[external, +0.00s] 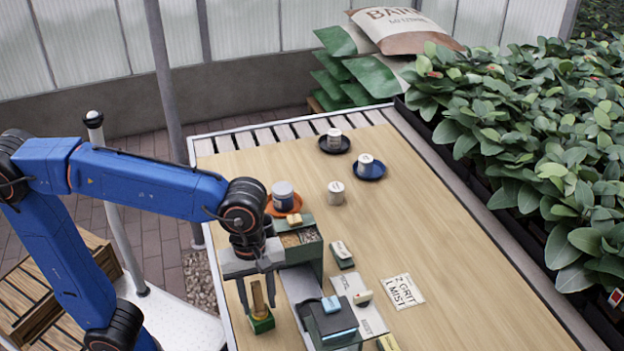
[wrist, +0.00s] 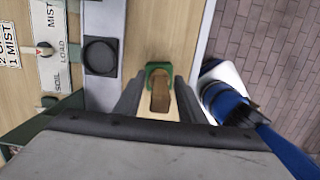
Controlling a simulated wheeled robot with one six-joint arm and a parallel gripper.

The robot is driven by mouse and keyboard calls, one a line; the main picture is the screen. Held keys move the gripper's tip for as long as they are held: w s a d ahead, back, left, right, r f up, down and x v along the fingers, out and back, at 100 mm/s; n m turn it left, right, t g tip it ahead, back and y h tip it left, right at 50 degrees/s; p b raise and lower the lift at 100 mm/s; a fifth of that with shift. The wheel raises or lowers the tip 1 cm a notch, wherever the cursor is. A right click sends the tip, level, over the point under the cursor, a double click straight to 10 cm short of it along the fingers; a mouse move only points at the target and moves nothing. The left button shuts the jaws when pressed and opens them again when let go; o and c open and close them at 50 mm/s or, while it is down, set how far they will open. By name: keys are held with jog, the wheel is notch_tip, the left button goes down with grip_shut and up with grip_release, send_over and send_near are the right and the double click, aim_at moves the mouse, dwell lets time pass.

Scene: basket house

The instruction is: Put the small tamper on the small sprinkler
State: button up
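A small tamper-like block (external: 261,323) with a green foot and an upright wooden handle stands on the table near its left edge. It also shows in the wrist view (wrist: 158,70). My gripper (external: 258,294) points down over it, one finger on each side of the wooden handle, with gaps visible. The fingers are open around the handle and do not appear to press on it. I cannot tell for sure which thing is the small sprinkler; small white labelled pots (external: 335,193) stand at the back, and a larger grey lidded pot (external: 283,195) stands behind my gripper.
A green bin (external: 307,262) holds granular fill, with a yellow-topped block (external: 294,219) on it. A dark green box (external: 331,322) carries a blue-topped block (external: 331,304). A grey plate with a black disc (wrist: 100,56) lies beside the tamper.

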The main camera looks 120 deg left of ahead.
jog(key=r, duration=0.8)
jog(key=s+a+r, duration=0.1)
jog(key=r, duration=0.3)
jog(key=shift+r, duration=0.1)
jog(key=s+d+f+m+t, duration=0.2)
jog(key=s+d+f+m, duration=0.5)
jog(key=m, duration=0.6)
jog(key=s+d+f+m+t+y, duration=0.1)
jog(key=s+d+f+m, duration=0.7)
jog(key=s+f+m, duration=0.4)
jog(key=shift+d+f+m+t, duration=0.25)
jog(key=shift+f+m+t, duration=0.15)
jog(key=shift+f+m, duration=0.75)
